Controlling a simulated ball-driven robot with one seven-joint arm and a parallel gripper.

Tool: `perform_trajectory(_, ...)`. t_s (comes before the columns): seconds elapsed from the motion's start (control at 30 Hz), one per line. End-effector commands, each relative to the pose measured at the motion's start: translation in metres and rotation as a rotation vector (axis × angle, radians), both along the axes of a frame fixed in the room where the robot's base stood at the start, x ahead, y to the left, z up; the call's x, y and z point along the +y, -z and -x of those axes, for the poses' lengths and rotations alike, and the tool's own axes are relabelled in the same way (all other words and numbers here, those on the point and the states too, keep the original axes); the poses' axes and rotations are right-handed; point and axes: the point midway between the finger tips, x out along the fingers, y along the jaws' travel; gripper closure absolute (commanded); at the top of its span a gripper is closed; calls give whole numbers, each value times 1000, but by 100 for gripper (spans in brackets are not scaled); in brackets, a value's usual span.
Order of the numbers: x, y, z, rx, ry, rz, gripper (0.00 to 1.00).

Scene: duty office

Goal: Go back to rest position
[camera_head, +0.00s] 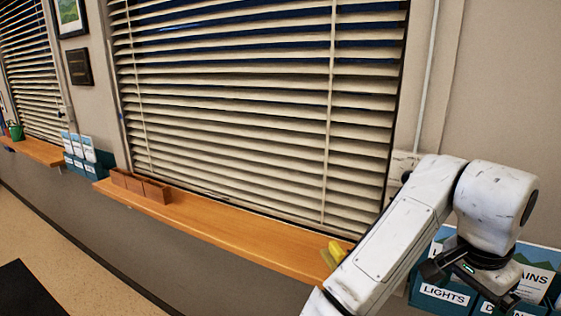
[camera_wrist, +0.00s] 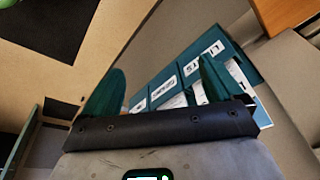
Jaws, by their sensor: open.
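My gripper (camera_head: 462,268) is at the right of the head view, at the end of my white arm, in front of a teal wall rack. In the wrist view, the two fingers of my gripper (camera_wrist: 158,90) stand wide apart, open, with nothing between them. Beyond them is the teal rack (camera_wrist: 168,72) with white labels, partly hidden by the fingers and the palm. In the head view, the rack (camera_head: 440,299) has a "LIGHTS" label, and my gripper hides part of it. I cannot tell whether the gripper touches it.
An orange wooden sill (camera_head: 225,228) runs below the blinds. It bears a brown divided box (camera_head: 141,187) and a yellow thing (camera_head: 335,251) beside my arm. Another brochure rack (camera_head: 84,157) and a sill with a green pot (camera_head: 15,131) are at far left.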

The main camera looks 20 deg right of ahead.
Motion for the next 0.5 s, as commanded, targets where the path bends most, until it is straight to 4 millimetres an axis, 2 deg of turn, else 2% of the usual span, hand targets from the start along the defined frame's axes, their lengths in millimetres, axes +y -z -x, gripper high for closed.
perform_trajectory(0.3, -39, 22, -1, 38, -226, 277, 7)
perform_trajectory(0.5, -45, 52, -7, 86, -465, 399, 7)
